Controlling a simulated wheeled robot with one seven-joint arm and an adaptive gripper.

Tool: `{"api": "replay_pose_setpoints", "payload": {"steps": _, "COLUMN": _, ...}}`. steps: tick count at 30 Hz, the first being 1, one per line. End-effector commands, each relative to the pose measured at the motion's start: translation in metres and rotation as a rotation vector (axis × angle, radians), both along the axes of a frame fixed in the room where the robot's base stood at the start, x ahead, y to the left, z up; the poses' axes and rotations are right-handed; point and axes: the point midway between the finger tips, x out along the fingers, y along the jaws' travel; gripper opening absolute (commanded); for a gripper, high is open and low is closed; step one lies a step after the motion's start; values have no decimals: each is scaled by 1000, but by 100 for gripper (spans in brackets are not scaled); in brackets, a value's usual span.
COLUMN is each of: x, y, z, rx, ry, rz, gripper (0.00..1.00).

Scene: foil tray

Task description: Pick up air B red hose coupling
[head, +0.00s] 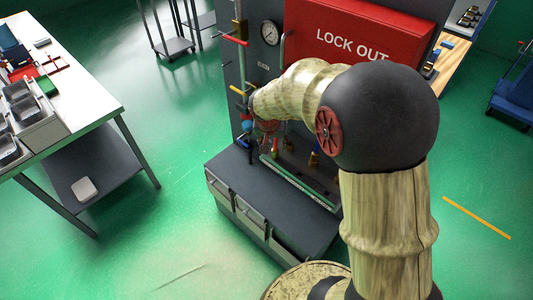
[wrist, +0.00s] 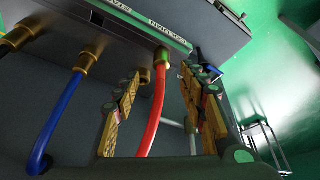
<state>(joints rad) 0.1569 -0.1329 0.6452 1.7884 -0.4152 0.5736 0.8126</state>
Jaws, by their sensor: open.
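In the wrist view, the red hose (wrist: 155,110) rises to its brass coupling (wrist: 161,56) under the edge of a dark panel. My gripper (wrist: 161,80) is open, with one finger on each side of the red hose, a little below the coupling. Gaps show between both fingers and the hose, so nothing is held. A blue hose (wrist: 62,115) with a brass coupling (wrist: 88,60) is to the left. In the head view my arm reaches to the panel and hides much of the coupling area, so I cannot make out the gripper's jaws there.
Another brass coupling (wrist: 16,38) is at the far left of the wrist view. In the head view, the dark stand (head: 265,195) has drawers below and a pressure gauge (head: 270,33) above. A red lock-out box (head: 365,30) is behind my arm. A workbench (head: 85,95) stands left across open green floor.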

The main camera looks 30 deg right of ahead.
Motion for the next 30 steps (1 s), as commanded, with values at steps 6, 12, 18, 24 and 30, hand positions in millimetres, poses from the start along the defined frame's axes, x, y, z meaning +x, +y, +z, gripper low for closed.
{"api": "replay_pose_setpoints", "payload": {"steps": 6, "x": 6, "y": 0, "z": 1, "rx": 23, "ry": -46, "rz": -79, "gripper": 42}}
{"api": "replay_pose_setpoints", "payload": {"steps": 12, "x": 9, "y": -4, "z": -14, "rx": 28, "ry": -49, "rz": -97, "gripper": 42}}
{"api": "replay_pose_setpoints", "payload": {"steps": 18, "x": 13, "y": -7, "z": -28, "rx": 28, "ry": -50, "rz": -95, "gripper": 42}}
{"api": "replay_pose_setpoints", "payload": {"steps": 24, "x": 14, "y": -12, "z": -54, "rx": 29, "ry": -48, "rz": -96, "gripper": 42}}
{"api": "replay_pose_setpoints", "payload": {"steps": 30, "x": 21, "y": -18, "z": -73, "rx": 28, "ry": -50, "rz": -95, "gripper": 42}}
